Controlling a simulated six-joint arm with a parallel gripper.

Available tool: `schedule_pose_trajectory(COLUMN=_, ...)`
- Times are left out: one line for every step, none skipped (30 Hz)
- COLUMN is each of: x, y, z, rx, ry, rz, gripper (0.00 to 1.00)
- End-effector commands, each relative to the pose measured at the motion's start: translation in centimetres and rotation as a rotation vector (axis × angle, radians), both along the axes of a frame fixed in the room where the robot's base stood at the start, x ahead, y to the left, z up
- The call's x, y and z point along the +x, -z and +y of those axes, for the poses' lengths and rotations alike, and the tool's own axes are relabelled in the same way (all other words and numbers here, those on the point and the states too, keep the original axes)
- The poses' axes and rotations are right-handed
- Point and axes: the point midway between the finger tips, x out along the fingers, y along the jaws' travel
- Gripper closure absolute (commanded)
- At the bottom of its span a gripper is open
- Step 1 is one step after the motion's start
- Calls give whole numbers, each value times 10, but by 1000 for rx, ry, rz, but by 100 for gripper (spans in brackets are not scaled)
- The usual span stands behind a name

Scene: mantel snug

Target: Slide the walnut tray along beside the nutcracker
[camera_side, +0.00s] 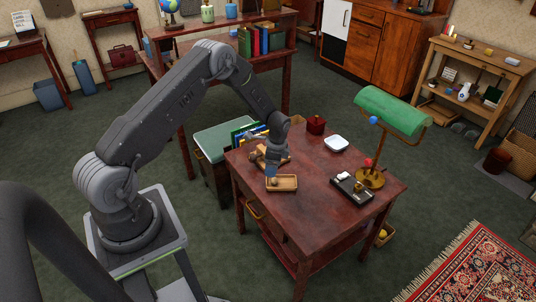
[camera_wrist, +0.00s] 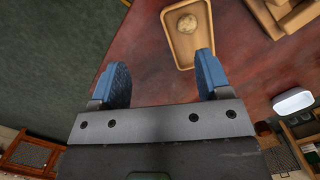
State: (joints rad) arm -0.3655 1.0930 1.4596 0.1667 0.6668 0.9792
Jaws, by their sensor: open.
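The walnut tray (camera_side: 290,189), a small tan rectangular tray with a raised rim, lies on the red-brown table near its front-left edge. It shows at the top of the wrist view (camera_wrist: 181,60), with one round tan walnut (camera_wrist: 187,23) in it. A brown wooden piece (camera_side: 258,156), which I take for the nutcracker, is behind the tray; part shows top right in the wrist view (camera_wrist: 288,14). My gripper (camera_side: 271,173) is open and empty, low at the tray's left end. In the wrist view, the right finger is close to the tray; contact is unclear.
A black pen stand (camera_side: 352,189), a green-shaded lamp (camera_side: 392,107), a white dish (camera_side: 336,143) and a dark red box (camera_side: 316,124) stand on the table. Upright books (camera_side: 246,132) are behind my gripper.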

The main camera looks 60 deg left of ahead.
Motion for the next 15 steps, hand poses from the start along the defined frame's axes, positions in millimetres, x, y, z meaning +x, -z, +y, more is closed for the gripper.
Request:
schedule_pose_trajectory(x=1, y=-6, z=14, rx=-20, ry=-56, rz=-32, gripper=24)
schedule_pose_trajectory(x=2, y=-8, z=20, rx=-30, ry=-80, rz=-48, gripper=21)
schedule_pose_trajectory(x=3, y=-11, z=26, rx=-40, ry=-109, rz=-66, gripper=18)
schedule_pose_trajectory(x=4, y=-13, z=30, rx=-47, ry=-126, rz=-79, gripper=15)
schedule_pose_trajectory(x=5, y=-15, z=34, rx=-52, ry=-140, rz=-89, gripper=12)
schedule_pose_trajectory(x=5, y=-16, z=37, rx=-57, ry=-154, rz=-98, gripper=8)
schedule_pose_trajectory(x=6, y=-17, z=39, rx=-59, ry=-161, rz=-103, gripper=5)
schedule_pose_trajectory(x=6, y=-18, z=40, rx=-61, ry=-167, rz=-107, gripper=2)
schedule_pose_trajectory(x=6, y=-18, z=41, rx=-62, ry=-171, rz=-110, gripper=0)
schedule_pose_trajectory(x=6, y=-18, z=41, rx=-63, ry=-172, rz=-111, gripper=0)
schedule_pose_trajectory(x=6, y=-18, z=41, rx=-63, ry=-173, rz=-111, gripper=0)
schedule_pose_trajectory(x=6, y=-18, z=41, rx=-63, ry=-172, rz=-111, gripper=0)
schedule_pose_trajectory(x=6, y=-18, z=41, rx=-63, ry=-172, rz=-111, gripper=0)
schedule_pose_trajectory(x=6, y=-18, z=41, rx=-63, ry=-171, rz=-111, gripper=0)
schedule_pose_trajectory(x=6, y=-18, z=41, rx=-63, ry=-171, rz=-111, gripper=0)
